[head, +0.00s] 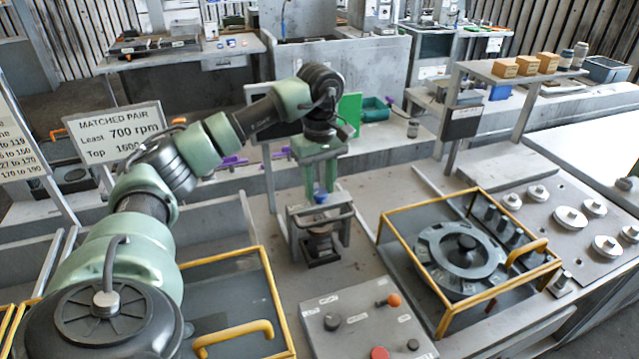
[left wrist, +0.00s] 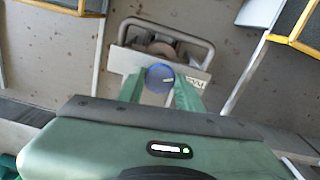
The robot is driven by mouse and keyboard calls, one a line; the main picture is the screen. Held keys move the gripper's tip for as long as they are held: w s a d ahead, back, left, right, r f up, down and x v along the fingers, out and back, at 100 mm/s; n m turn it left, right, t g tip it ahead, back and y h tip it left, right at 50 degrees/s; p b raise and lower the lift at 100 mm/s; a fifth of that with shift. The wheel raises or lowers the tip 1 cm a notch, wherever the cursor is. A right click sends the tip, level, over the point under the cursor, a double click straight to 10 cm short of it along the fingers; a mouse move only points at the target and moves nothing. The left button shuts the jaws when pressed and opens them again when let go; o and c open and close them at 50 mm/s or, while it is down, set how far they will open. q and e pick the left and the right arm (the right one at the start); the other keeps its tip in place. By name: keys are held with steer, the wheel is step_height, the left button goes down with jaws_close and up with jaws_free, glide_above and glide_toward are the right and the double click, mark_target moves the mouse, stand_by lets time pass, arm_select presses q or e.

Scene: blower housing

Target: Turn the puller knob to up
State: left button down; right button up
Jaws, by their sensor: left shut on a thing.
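The puller (head: 321,240) is a dark metal frame with a round body inside, standing on the grey bench. Its blue knob (head: 320,197) sits on top. My left gripper (head: 320,188) comes down on the knob from above, its green fingers shut on it. In the left wrist view the blue knob (left wrist: 159,77) shows between the two fingertips (left wrist: 160,90), with a small light mark on its face. The looped frame of the puller (left wrist: 165,35) lies just beyond it. A pale plate with small lettering (left wrist: 194,84) is beside the knob, too small to read. My right gripper is not in view.
A yellow-railed guard with a round housing (head: 465,250) stands to the right. A control panel with red and orange knobs (head: 368,325) is in front. Another yellow-railed frame (head: 270,290) is at front left. Bare bench lies around the puller.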

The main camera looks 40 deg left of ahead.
arm_select(q)
steer(key=n, duration=0.6)
steer(key=shift+p, duration=0.3)
steer(key=n, duration=0.7)
steer(key=shift+n, duration=0.4)
steer(key=n, duration=0.3)
steer(key=shift+n+p, duration=0.3)
steer(key=shift+p, duration=0.1)
steer(key=n, duration=0.3)
steer(key=shift+n, duration=0.3)
steer(key=n, duration=0.3)
steer(key=shift+n, duration=0.3)
steer(key=n, duration=0.3)
steer(key=shift+n+p, duration=0.3)
steer(key=shift+p, duration=0.1)
steer(key=n, duration=0.5)
steer(key=n+p, duration=0.1)
steer(key=n, duration=0.4)
steer(key=shift+n, duration=0.4)
steer(key=n, duration=0.5)
steer(key=shift+n+p, duration=0.3)
steer(key=n, duration=0.4)
steer(key=shift+n, duration=0.4)
steer(key=shift+p, duration=0.3)
